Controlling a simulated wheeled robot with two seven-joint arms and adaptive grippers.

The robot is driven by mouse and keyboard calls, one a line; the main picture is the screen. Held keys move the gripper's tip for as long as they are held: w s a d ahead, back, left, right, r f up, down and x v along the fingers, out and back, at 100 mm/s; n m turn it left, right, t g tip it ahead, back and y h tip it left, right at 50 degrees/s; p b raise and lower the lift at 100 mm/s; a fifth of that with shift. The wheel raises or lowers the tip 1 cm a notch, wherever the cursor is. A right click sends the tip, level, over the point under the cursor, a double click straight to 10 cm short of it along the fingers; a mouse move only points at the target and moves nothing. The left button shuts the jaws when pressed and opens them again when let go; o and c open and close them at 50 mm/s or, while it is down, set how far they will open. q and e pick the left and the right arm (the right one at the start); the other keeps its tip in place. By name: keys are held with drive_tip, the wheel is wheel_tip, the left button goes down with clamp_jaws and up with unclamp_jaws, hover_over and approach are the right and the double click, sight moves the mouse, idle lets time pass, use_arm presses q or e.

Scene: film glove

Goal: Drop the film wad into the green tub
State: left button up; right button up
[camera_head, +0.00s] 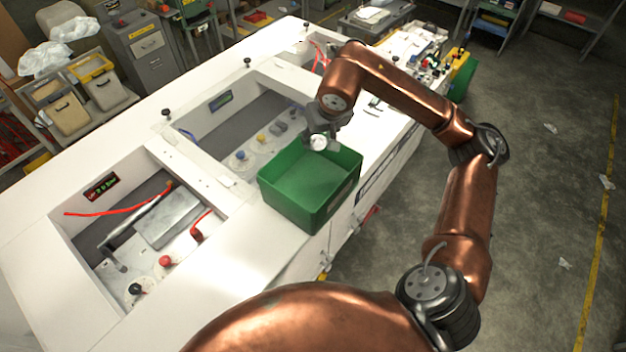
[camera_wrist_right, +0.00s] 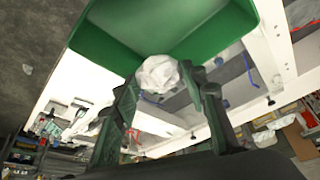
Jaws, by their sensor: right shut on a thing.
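The green tub (camera_head: 309,204) stands on the white bench top near its front edge, and its visible floor is bare. My right gripper (camera_head: 319,142) is over the back edge of the tub in the head view. It is shut on the film wad (camera_head: 318,143), a small whitish crumpled lump. In the right wrist view the film wad (camera_wrist_right: 158,73) sits between the fingertips of my right gripper (camera_wrist_right: 160,85), in front of the green tub (camera_wrist_right: 115,52). I cannot tell its exact height above the rim. My left gripper is not in view.
The white bench (camera_head: 235,235) has recessed bays with knobs, a red cable (camera_head: 120,211) and a metal box (camera_head: 168,219). Small tools and parts clutter the bench's far end. Bins (camera_head: 100,85) stand at the back left. The grey floor at right is mostly clear, with a few scraps.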

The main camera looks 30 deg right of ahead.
drive_tip(key=x, duration=0.1)
drive_tip(key=b+x, duration=0.1)
drive_tip(key=shift+s+f, duration=0.15)
drive_tip(key=shift+f, duration=0.3)
drive_tip(key=shift+s+f, duration=0.1)
drive_tip(key=shift+f, duration=0.3)
drive_tip(key=o, duration=0.9)
drive_tip(key=shift+r, duration=0.25)
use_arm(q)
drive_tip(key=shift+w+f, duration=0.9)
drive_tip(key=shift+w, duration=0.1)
use_arm(e)
drive_tip(key=v, duration=1.1)
drive_tip(key=shift+s+r, duration=0.15)
drive_tip(key=shift+r, duration=0.05)
